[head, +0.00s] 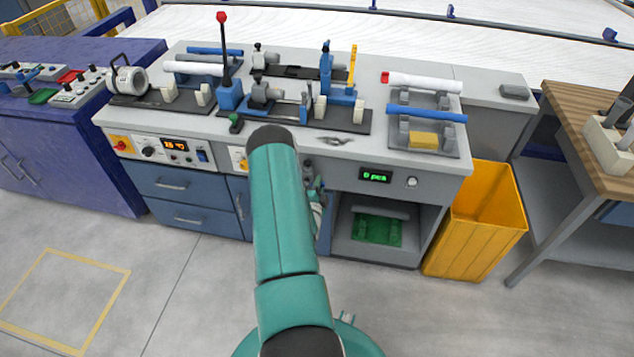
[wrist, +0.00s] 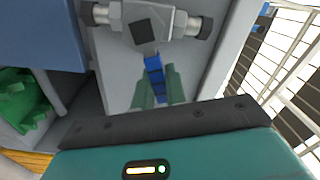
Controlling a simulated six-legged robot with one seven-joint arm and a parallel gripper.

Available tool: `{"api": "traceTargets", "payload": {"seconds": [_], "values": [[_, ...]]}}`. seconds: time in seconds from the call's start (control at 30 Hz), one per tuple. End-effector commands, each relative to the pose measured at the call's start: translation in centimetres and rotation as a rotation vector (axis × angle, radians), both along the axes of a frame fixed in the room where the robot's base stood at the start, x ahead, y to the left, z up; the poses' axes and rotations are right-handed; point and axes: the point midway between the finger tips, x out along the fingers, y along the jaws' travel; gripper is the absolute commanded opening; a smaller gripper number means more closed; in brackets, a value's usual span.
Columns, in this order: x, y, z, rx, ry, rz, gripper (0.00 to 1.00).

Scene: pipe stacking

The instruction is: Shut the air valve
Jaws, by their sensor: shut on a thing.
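The air valve (wrist: 165,20) shows in the wrist view as a grey fitting with dark ends, its body running left to right. Its blue lever (wrist: 153,66) extends down from a dark square cap, roughly across the body in the picture. My gripper (wrist: 156,88) is shut on the blue lever, with one green finger on each side. In the head view the valve sits on the workbench front, partly hidden behind my green arm.
The grey workbench (head: 345,145) carries pipe fixtures and a red-knobbed lever (head: 222,50). A yellow bin (head: 478,220) stands at its right end. The floor at left is clear.

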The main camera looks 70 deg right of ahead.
Motion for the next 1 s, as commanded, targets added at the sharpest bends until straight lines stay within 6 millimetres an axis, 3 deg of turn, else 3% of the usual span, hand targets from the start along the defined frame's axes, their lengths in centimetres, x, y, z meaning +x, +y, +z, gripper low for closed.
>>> {"api": "traceTargets", "payload": {"seconds": [0.4,1.0], "values": [[-0.2,0.5,-1.9,0.053,-0.287,0.003,0.00],[0.0,0.6,-2.4,0.068,-0.368,0.006,0.00]]}}
